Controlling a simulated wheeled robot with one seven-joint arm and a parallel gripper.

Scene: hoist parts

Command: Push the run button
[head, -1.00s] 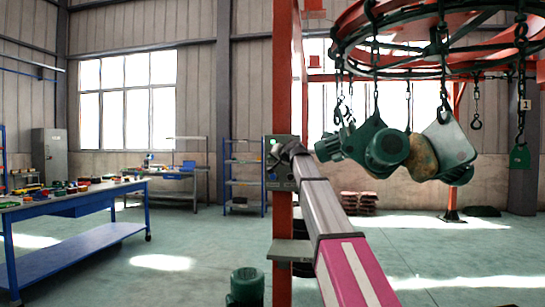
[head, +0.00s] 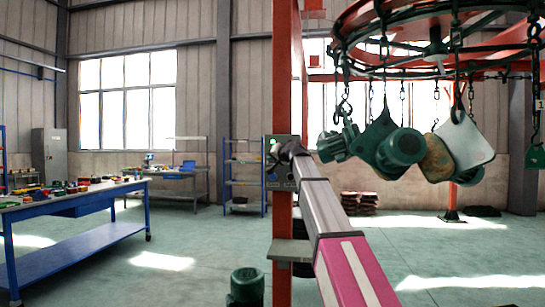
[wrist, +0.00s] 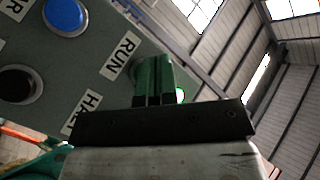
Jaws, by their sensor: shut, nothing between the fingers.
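The control box (head: 280,165) is fixed to the red post, with my arm reaching to it. In the wrist view, its grey panel (wrist: 85,65) shows a RUN label (wrist: 118,54), a blue button (wrist: 66,14), a black button (wrist: 20,84) and a partly covered HALT label (wrist: 84,112). My gripper (wrist: 154,75) is shut and empty, its fingers together beside the RUN label. The fingers hide the spot below that label, so the run button is not clearly seen and I cannot tell contact.
A green ring carousel (head: 430,62) carries hanging motors (head: 402,148) and plates (head: 465,142) to the right of the post. A blue workbench (head: 75,205) with parts stands at left. A green part (head: 246,287) stands low by the post. The floor between is open.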

